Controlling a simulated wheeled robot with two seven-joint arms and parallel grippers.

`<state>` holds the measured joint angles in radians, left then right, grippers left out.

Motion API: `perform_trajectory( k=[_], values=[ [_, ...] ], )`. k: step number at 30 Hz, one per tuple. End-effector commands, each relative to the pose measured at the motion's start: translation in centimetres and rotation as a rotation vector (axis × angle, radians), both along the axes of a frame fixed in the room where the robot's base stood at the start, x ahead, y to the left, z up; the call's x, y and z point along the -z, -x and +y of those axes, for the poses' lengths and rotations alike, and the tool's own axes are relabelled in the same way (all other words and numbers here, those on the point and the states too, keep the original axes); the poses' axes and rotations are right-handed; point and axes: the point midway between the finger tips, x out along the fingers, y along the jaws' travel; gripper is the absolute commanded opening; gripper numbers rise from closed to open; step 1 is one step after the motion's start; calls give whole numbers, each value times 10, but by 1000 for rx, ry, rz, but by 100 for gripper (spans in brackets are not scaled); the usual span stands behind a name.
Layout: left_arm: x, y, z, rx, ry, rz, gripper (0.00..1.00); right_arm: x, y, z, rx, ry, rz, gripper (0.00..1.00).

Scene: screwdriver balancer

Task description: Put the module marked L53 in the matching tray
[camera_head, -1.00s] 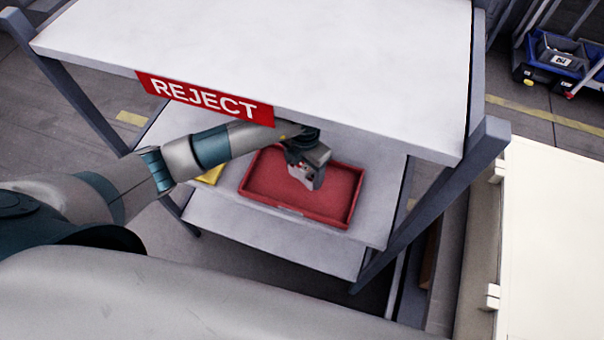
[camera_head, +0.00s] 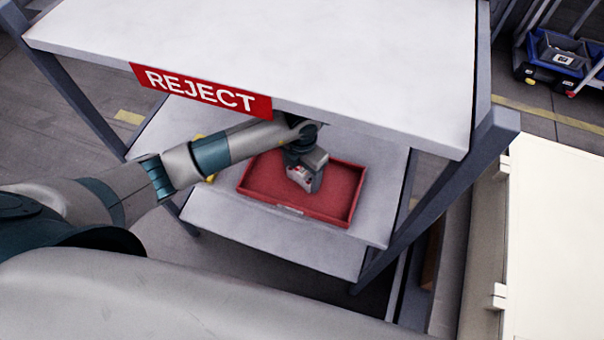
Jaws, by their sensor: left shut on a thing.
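A red tray (camera_head: 257,184) lies on the middle shelf of a rack, below the top shelf that carries a red REJECT sign (camera_head: 202,88). My left gripper (camera_head: 304,181) reaches under the top shelf and is over the middle of the tray. It is shut on a small module, mostly hidden by the gripper. Its marking is too small to read. I cannot tell whether the module touches the tray floor. My right gripper is not in view.
The top shelf (camera_head: 300,50) overhangs the back of the tray, close above my left wrist. A yellow object (camera_head: 211,178) is partly hidden behind my left arm. A rack post (camera_head: 440,200) stands right of the tray. A pale surface (camera_head: 555,240) is at the right.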

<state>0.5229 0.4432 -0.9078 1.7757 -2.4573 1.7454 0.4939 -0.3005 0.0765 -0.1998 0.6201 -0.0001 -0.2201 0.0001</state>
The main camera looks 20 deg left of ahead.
Motion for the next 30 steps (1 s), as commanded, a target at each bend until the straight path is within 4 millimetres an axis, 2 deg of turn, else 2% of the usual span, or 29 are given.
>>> perform_trajectory(
  k=[7,8,9,10,24,30],
  values=[
    [4,0,0,0,0,-1,31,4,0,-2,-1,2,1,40],
    [3,0,0,0,0,-1,72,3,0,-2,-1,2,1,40],
    [3,0,0,0,0,0,81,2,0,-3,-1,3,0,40],
    [3,0,0,0,0,0,86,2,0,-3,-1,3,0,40],
    [-3,-1,-1,1,1,-2,86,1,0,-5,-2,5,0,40],
    [-25,-1,0,2,1,-4,86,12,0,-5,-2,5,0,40]
  ],
)
